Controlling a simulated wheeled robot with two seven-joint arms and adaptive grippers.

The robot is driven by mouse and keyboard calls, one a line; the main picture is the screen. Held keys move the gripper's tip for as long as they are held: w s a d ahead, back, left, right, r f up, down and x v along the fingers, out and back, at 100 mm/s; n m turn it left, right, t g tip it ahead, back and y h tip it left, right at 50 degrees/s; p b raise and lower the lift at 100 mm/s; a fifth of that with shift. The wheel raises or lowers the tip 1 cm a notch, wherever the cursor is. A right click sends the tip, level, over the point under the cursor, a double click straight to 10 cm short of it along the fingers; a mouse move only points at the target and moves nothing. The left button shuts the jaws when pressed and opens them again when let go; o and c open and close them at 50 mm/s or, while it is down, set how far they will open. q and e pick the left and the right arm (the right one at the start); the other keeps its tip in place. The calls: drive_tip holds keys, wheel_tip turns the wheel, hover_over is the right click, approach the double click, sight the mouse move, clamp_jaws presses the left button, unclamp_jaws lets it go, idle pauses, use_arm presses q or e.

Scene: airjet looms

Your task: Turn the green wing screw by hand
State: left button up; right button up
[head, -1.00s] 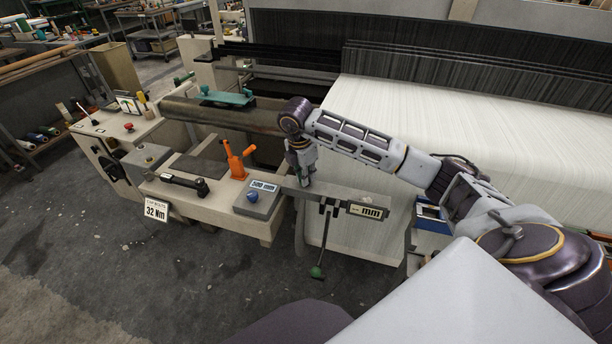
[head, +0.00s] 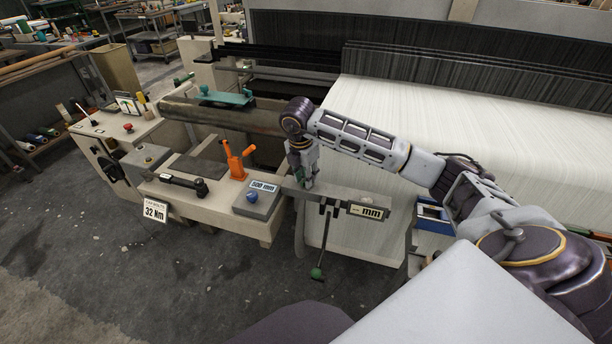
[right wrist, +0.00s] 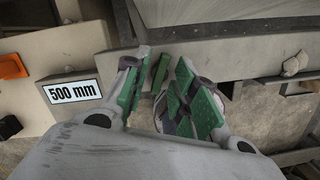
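My right gripper (head: 306,184) points down at the near end of the grey bar beside the 500 mm block in the head view. In the right wrist view its two green-padded fingers (right wrist: 162,88) stand apart. A small green piece (right wrist: 159,72), which looks like a wing of the green wing screw, shows between them. The right finger partly hides it, and I cannot tell whether either finger touches it. In the head view the gripper hides the screw. My left gripper is not in view.
A lever with a green knob (head: 316,273) hangs below the mm-labelled bar (head: 368,211). White warp sheet (head: 450,150) spreads behind my arm.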

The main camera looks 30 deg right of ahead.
drive_tip(key=shift+r+p, duration=0.6)
drive_tip(key=shift+r, duration=0.4)
